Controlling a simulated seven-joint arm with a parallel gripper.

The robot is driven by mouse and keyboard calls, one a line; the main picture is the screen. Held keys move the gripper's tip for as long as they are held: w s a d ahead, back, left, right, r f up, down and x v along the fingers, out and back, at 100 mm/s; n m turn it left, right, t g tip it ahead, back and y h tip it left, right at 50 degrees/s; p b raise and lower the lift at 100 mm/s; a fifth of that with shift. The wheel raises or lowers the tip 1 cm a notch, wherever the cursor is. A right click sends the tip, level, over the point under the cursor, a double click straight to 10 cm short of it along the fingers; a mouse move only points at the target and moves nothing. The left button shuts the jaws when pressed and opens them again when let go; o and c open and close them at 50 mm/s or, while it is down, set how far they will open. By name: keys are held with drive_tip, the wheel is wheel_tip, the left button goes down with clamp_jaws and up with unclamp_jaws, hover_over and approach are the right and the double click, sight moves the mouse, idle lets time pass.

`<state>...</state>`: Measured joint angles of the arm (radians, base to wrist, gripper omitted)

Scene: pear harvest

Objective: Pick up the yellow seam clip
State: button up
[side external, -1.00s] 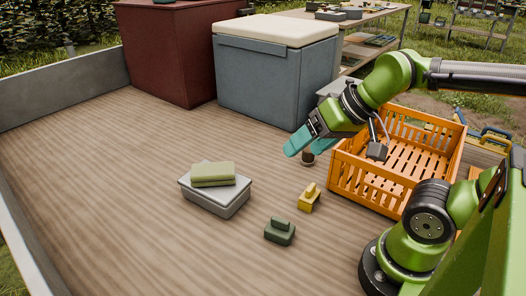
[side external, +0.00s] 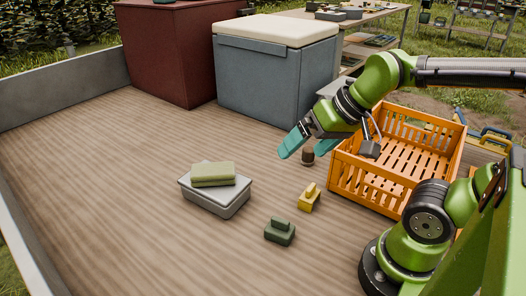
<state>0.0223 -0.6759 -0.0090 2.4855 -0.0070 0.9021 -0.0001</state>
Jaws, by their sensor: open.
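The yellow seam clip (side external: 309,198) is a small block with a raised tab. It sits on the wooden deck, left of the orange crate's near corner and apart from it. My gripper (side external: 291,144) has teal fingers and is above the deck, farther back and a little left of the clip. The gripper is open and nothing shows between its fingers. The clip is in full view.
A dark green clip-like block (side external: 280,231) lies in front of the yellow clip. A grey box (side external: 218,200) with an olive pad (side external: 213,174) on top stands left. A small brown object (side external: 308,157) is near my gripper. The orange crate (side external: 345,180) stands right. The left deck is clear.

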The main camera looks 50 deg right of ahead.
drive_tip(key=w+d+f+g, duration=0.2)
drive_tip(key=d+f+g, duration=0.1)
drive_tip(key=d, duration=0.1)
drive_tip(key=n+g+h, duration=0.2)
drive_tip(key=n+g, duration=0.2)
drive_tip(key=n, duration=0.1)
hover_over(311, 186)
wheel_tip(311, 186, down, 3)
drive_tip(key=shift+n, duration=0.3)
drive_tip(key=f, duration=1.1)
drive_tip(key=shift+s+a+f, duration=0.1)
drive_tip(key=shift+s+a, duration=0.1)
drive_tip(key=shift+s, duration=0.05)
drive_tip(key=shift+w+d+f, duration=0.1)
drive_tip(key=shift+f, duration=1.3)
drive_tip(key=shift+w+d+f, duration=0.1)
drive_tip(key=shift+f, duration=1.25)
drive_tip(key=c, duration=1)
drive_tip(key=shift+c, duration=0.2)
drive_tip(key=shift+r, duration=0.15)
